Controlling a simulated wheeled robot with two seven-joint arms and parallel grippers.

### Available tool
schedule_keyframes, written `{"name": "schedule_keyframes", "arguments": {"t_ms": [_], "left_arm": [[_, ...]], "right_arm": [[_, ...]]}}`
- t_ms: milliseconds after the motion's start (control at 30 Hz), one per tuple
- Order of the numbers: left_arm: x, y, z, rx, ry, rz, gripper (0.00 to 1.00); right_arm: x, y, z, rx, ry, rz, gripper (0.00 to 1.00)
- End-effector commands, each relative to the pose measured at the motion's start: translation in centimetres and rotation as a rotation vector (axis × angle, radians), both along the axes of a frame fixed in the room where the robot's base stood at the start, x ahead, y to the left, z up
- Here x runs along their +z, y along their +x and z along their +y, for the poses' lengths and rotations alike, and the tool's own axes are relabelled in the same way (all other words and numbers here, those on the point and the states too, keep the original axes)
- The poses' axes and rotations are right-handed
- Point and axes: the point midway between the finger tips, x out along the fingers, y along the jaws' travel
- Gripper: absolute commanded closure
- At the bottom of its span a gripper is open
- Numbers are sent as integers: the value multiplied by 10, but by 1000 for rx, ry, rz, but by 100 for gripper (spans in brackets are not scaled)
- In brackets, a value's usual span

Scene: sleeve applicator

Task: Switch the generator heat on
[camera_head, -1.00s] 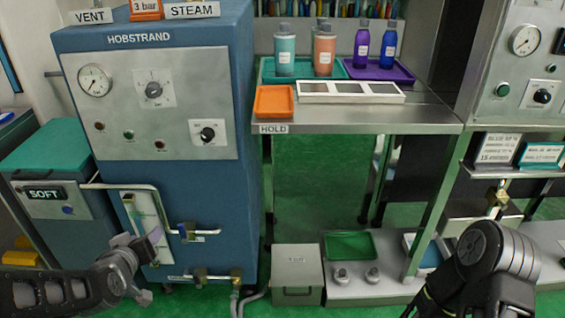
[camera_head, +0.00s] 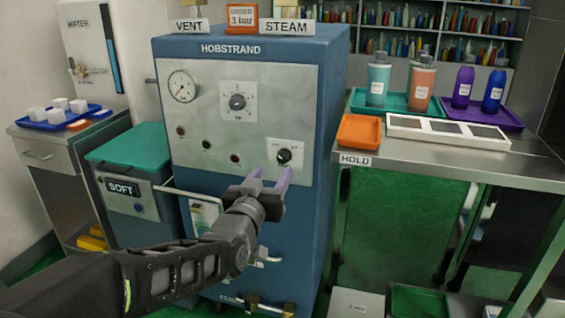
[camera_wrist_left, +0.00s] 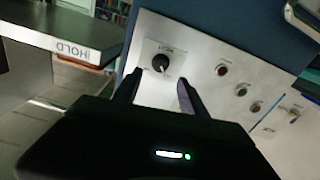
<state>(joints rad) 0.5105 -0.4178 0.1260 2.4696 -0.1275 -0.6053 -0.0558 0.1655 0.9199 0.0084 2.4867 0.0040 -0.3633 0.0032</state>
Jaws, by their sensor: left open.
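The blue generator (camera_head: 300,110) labelled HOBSTRAND has a metal front panel with a gauge, a large dial (camera_head: 238,102), small round lamps or buttons, and a black knob (camera_head: 284,156) on a white plate at the lower right. In the left wrist view the black knob (camera_wrist_left: 160,63) is just beyond and between the fingertips. My left gripper (camera_head: 270,175) is open and empty, its purple-tipped fingers just below the knob in the head view. In the left wrist view the gripper (camera_wrist_left: 158,88) appears apart from the knob. My right gripper is out of view.
A steel table (camera_head: 410,165) labelled HOLD stands right of the generator with an orange tray (camera_head: 359,131), bottles and a white sectioned tray. A teal-lidded SOFT unit (camera_head: 130,148) stands to the left. VENT and STEAM signs sit on top of the generator.

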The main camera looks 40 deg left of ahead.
Motion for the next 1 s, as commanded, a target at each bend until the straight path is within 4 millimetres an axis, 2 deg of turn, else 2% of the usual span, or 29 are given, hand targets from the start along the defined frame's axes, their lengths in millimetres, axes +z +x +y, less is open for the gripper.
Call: {"name": "schedule_keyframes", "arguments": {"t_ms": [433, 800, 1000], "left_arm": [[-1, 59, 21, 0, -1, 1, 50], [0, 65, 23, 0, -1, 0, 50], [0, 65, 23, 0, -1, 0, 66]], "right_arm": [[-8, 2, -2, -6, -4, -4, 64], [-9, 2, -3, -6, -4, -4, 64], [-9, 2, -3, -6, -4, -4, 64]]}}
